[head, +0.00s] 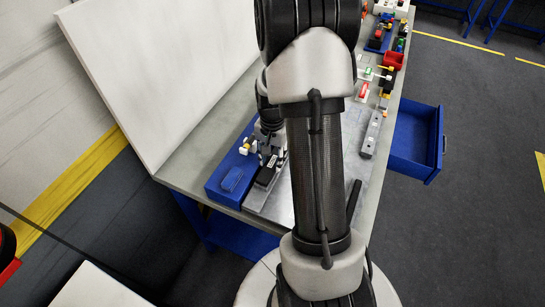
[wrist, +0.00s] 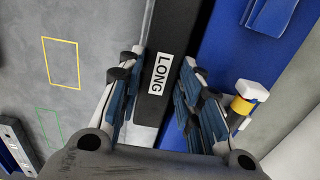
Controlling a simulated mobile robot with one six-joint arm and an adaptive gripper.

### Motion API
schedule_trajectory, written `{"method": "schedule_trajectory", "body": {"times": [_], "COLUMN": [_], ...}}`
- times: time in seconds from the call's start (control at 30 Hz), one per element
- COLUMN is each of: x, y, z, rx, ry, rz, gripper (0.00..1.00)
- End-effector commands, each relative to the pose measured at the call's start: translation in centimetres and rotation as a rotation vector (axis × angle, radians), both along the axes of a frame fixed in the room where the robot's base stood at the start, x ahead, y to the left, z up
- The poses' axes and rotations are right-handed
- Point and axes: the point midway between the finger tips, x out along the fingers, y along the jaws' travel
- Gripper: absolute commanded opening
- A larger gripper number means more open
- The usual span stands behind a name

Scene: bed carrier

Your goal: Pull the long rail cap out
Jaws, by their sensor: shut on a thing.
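The long rail cap (wrist: 178,30) is a black bar with a white label reading LONG, in the middle of the wrist view. It lies along a pale grey strip beside a blue surface. My gripper (wrist: 162,68) is shut on the cap, one finger on each side of it. In the head view my gripper (head: 270,148) is low over the near left end of the bench, and the black cap (head: 265,177) shows just in front of it. The cap's far end and the exact finger contact are hidden.
A yellow-and-white part (wrist: 243,104) stands close to my right finger in the wrist view. A white panel (head: 160,70) borders the bench; an open blue drawer (head: 415,145) juts out right.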

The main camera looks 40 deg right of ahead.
Motion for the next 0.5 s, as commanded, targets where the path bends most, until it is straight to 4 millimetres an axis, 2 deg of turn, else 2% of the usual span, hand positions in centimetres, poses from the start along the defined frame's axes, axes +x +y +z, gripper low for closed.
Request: {"method": "schedule_trajectory", "body": {"times": [0.5], "x": [0.02], "y": [-0.01], "z": [0.44], "rx": [-0.001], "ry": [0.0], "rz": [0.0], "gripper": [0.0]}}
